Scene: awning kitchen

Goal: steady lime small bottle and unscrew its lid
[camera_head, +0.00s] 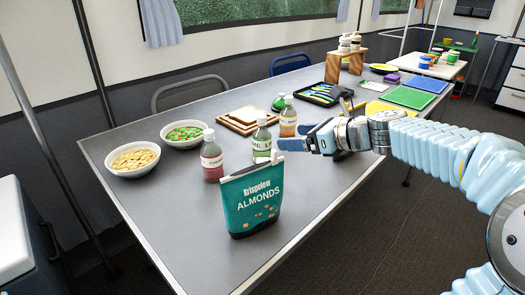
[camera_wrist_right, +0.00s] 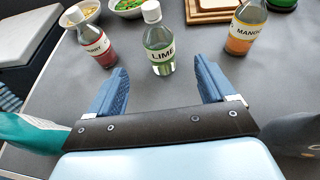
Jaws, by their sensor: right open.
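The lime small bottle (camera_head: 262,141) stands upright on the table, with a green lower part, a label and a white lid (camera_wrist_right: 151,11). In the right wrist view the bottle (camera_wrist_right: 159,57) is ahead of my right gripper (camera_wrist_right: 166,78), centred between its blue fingers. The gripper is open and empty, and the bottle stands just beyond the fingertips. In the head view my right gripper (camera_head: 285,143) reaches in from the right at about bottle height. The almonds bag partly hides the bottle's lower side. My left gripper does not show.
A red-filled bottle (camera_head: 212,160) stands left of the lime one and an orange mango bottle (camera_head: 288,121) right of it. The teal almonds bag (camera_head: 252,200) stands in front. Two bowls, one with pale food (camera_head: 133,159), are at the left. The table's front left is clear.

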